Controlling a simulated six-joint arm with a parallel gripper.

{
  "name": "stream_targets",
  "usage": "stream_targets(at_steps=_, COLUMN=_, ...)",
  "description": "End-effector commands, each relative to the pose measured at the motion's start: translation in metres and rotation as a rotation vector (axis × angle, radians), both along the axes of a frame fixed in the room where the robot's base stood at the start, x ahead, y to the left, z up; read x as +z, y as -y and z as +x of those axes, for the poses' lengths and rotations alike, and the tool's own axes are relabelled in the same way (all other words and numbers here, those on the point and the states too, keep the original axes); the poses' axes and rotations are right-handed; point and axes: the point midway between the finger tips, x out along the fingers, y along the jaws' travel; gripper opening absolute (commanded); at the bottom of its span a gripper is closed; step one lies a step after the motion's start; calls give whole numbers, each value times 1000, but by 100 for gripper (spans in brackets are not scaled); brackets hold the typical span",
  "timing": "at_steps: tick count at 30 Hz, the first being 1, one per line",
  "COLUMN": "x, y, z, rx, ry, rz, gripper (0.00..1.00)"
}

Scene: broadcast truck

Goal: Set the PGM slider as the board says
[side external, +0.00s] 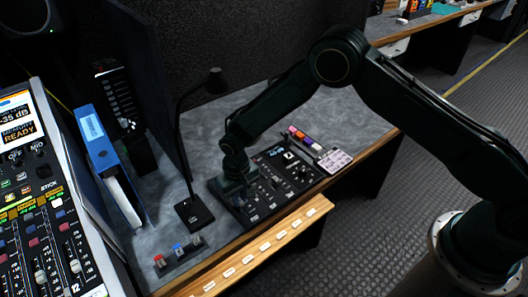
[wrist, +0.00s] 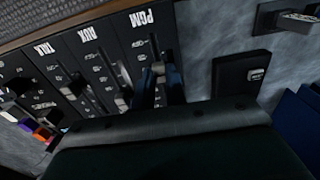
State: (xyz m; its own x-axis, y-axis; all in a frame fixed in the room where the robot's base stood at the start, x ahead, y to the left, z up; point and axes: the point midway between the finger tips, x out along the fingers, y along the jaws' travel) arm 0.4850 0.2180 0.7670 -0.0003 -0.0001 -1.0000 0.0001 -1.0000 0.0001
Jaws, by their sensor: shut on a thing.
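The black slider panel (side external: 270,180) lies on the grey desk under my arm. In the wrist view the panel has lanes labelled PGM (wrist: 138,18), AUX and TALK, each with a slider. My gripper (wrist: 160,78) is at the PGM lane, its dark fingers shut on the PGM slider knob (wrist: 158,68), of which only the tip shows. The AUX knob (wrist: 123,98) stands beside it, free. The scale marks are too small to read. In the side view my gripper (side external: 236,185) covers the panel's left end. I cannot tell which surface is the board.
A gooseneck lamp or microphone base (side external: 195,213) stands left of the panel, with a small button strip (side external: 178,252) in front. Coloured blocks (side external: 303,139) and a white card (side external: 335,160) lie at the panel's right end. A large console (side external: 45,210) and blue binder (side external: 95,135) stand left.

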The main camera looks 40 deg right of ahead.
Motion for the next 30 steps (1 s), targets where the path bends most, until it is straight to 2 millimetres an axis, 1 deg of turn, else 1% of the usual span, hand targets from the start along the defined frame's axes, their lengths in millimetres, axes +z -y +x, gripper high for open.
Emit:
stream_targets(at_steps=3, x=0, y=0, z=0, rx=0, ry=0, rz=0, gripper=0)
stream_targets(at_steps=4, x=0, y=0, z=0, rx=0, ry=0, rz=0, gripper=15)
stream_targets(at_steps=7, x=0, y=0, z=0, rx=0, ry=0, rz=0, gripper=35)
stream_targets(at_steps=8, x=0, y=0, z=0, rx=0, ry=0, rz=0, gripper=36)
stream_targets(at_steps=20, x=3, y=0, z=0, rx=0, ry=1, rz=0, gripper=36)
stream_targets(at_steps=26, x=16, y=0, z=0, rx=0, ry=1, rz=1, gripper=36)
stream_targets(at_steps=30, x=34, y=0, z=1, rx=0, ry=4, rz=2, gripper=36)
